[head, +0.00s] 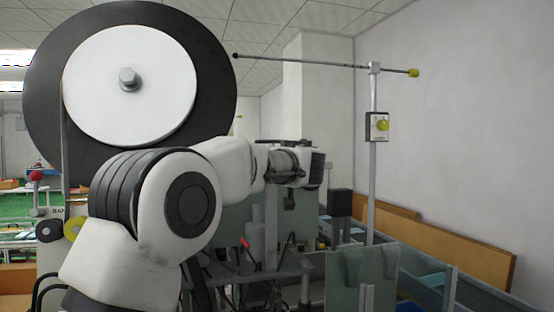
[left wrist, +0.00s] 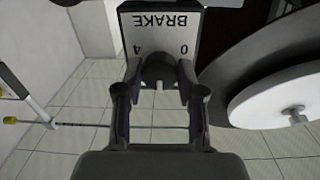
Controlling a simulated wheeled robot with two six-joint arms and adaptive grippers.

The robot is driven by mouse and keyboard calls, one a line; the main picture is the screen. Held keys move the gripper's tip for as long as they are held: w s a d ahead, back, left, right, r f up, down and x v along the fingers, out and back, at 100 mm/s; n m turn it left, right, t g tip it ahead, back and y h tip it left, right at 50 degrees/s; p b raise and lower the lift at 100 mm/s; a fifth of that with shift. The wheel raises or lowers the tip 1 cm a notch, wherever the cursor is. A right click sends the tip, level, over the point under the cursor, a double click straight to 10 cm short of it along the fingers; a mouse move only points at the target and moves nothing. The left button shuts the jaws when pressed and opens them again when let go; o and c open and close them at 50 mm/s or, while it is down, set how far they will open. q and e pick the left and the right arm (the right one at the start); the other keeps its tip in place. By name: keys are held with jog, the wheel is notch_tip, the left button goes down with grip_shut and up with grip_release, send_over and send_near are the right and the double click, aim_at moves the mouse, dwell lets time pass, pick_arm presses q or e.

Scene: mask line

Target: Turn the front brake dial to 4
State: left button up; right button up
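The brake dial (left wrist: 158,70) is a dark round knob on a pale plate (left wrist: 160,24) marked BRAKE. The plate appears upside down in the left wrist view, with 4 at left and 0 at right. My left gripper (left wrist: 160,72) is open, its two fingers on either side of the knob, with narrow gaps seeming to show. I cannot tell which number the dial points to. In the head view my left arm reaches right across the machine, and its fingers and the brake dial cannot be made out. My right gripper is in neither view.
A large black reel (head: 215,85) with a white hub (head: 90,80) stands at left. A pole (head: 371,190) carries a box with a yellow knob (head: 382,125) and a horizontal rod (head: 300,62). Grey machine panels (head: 350,275) and an orange-brown board (head: 460,255) lie to the right.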

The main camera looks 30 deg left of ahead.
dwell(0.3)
pick_arm(q)
jog(key=shift+r+m+g+b, duration=0.15)
jog(key=shift+m+b, duration=0.2)
jog(key=shift+m, duration=5.5)
jog(key=shift+r+m+g+b, duration=0.15)
jog(key=shift+m+b, duration=0.15)
jog(key=shift+m, duration=5.55)
jog(key=o, duration=1)
jog(key=shift+o, duration=0.7)
jog(key=shift+f, duration=0.15)
